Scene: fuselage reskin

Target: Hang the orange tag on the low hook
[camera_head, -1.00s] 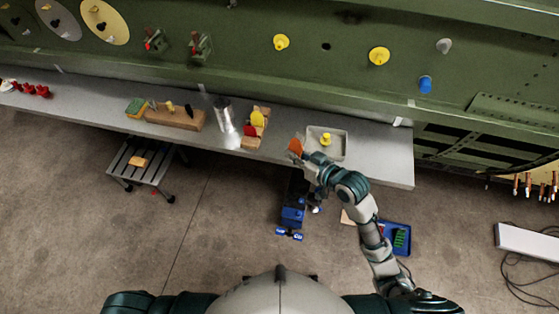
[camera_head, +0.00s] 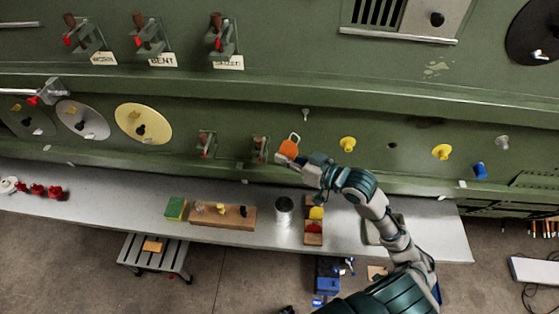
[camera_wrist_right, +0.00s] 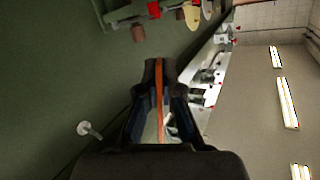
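The orange tag (camera_head: 289,148), with a pale loop on top, is held up in front of the green panel (camera_head: 330,75). My right gripper (camera_head: 284,158) is shut on its lower part. In the right wrist view the tag (camera_wrist_right: 159,95) shows edge-on between the fingertips (camera_wrist_right: 159,72). A small grey peg (camera_head: 306,114) sticks out of the panel just above and right of the tag, apart from it. It also shows in the right wrist view (camera_wrist_right: 90,129). I cannot tell whether this peg is the low hook. My left gripper is out of view.
Red-handled clamps (camera_head: 260,148) sit on the panel close to the left of the tag. Yellow knobs (camera_head: 347,144) are to the right. Below runs a grey shelf (camera_head: 350,235) with a metal cup (camera_head: 284,210) and wooden blocks (camera_head: 232,216). Labelled clamps (camera_head: 150,35) are higher up.

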